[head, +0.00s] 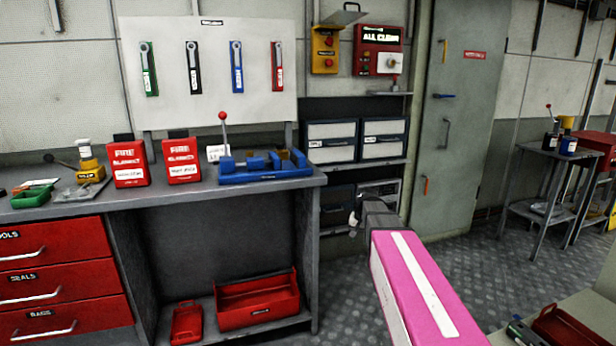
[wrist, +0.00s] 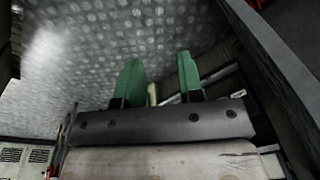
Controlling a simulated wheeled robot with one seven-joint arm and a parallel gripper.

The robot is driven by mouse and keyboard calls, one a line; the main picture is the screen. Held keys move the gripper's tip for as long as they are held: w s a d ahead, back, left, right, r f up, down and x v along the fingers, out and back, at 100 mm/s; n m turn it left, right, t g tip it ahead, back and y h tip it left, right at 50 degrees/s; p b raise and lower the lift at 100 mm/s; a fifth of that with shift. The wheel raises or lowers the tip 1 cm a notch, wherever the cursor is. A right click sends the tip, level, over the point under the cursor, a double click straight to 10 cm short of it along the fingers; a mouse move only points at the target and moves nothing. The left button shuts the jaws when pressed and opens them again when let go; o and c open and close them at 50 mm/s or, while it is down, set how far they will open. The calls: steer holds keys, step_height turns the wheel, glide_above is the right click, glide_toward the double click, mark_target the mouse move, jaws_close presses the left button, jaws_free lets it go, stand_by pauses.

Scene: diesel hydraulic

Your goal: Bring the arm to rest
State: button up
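My arm, with a pink link and a dark end, reaches up from the lower right in the head view. Its end is in the air to the right of the workbench (head: 330,182), in front of the grey shelving. In the wrist view my gripper (wrist: 160,78) shows two green fingers standing well apart. A small pale thing shows between them, and I cannot tell what it is or how far off. I see nothing clearly held. The patterned metal floor (wrist: 110,35) fills much of the wrist view beyond the fingers.
The bench carries a blue vise-like fixture (head: 262,170), two red fire blanket boxes (head: 129,165) and a green tray (head: 33,196). A red open toolbox (head: 257,302) sits on its lower shelf. A grey door (head: 455,110) stands behind. Patterned floor (head: 515,255) is open at the right.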

steer(key=s+f+n, duration=0.1)
steer(key=s+f, duration=0.5)
steer(key=s, duration=0.4)
steer(key=s+f+n+g, duration=0.1)
steer(key=s+f+n, duration=0.1)
steer(key=s+f, duration=0.4)
steer(key=s, duration=0.4)
steer(key=shift+a+f+n+h, duration=0.3)
steer(key=shift+a+f, duration=0.05)
steer(key=shift+a, duration=0.05)
